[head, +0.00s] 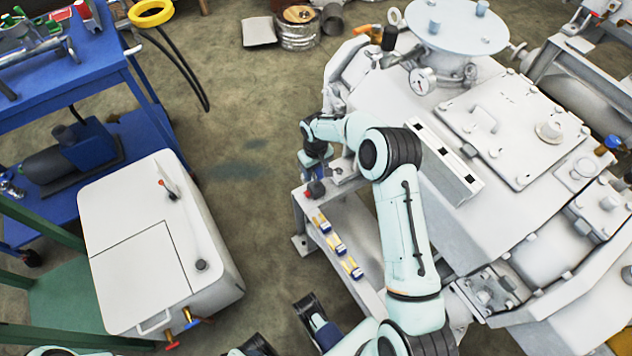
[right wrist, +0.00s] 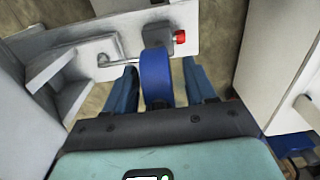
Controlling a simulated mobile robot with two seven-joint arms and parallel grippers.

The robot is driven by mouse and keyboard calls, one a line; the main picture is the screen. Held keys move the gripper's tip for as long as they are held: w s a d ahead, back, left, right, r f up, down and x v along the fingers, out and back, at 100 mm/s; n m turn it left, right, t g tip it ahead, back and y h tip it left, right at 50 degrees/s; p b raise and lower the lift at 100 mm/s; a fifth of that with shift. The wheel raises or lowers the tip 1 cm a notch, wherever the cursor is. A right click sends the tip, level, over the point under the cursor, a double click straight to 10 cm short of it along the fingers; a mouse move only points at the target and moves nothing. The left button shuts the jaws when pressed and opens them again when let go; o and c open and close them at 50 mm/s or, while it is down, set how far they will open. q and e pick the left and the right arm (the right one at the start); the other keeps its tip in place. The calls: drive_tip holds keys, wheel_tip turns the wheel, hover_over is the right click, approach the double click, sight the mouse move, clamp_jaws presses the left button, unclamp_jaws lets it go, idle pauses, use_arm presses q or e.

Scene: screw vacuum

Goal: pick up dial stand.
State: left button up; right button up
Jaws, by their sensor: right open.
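What looks like the dial stand is a grey block with a red knob (right wrist: 179,37), a thin bent rod and a blue disc (right wrist: 157,75), in the right wrist view. I cannot tell for sure that the disc belongs to it. My right gripper (right wrist: 161,86) is open, with one blue finger on each side of the disc, apart from it. In the head view the red knob (head: 315,188) shows at the shelf's far end, just below my right gripper (head: 318,162).
The narrow grey shelf (head: 365,222) holds several small yellow-and-blue items (head: 338,245). A white cabinet (head: 150,240) stands left. Open floor (head: 245,130) lies between.

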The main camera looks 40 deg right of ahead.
clamp_jaws()
drive_tip(key=shift+r, duration=0.1)
idle(1.2)
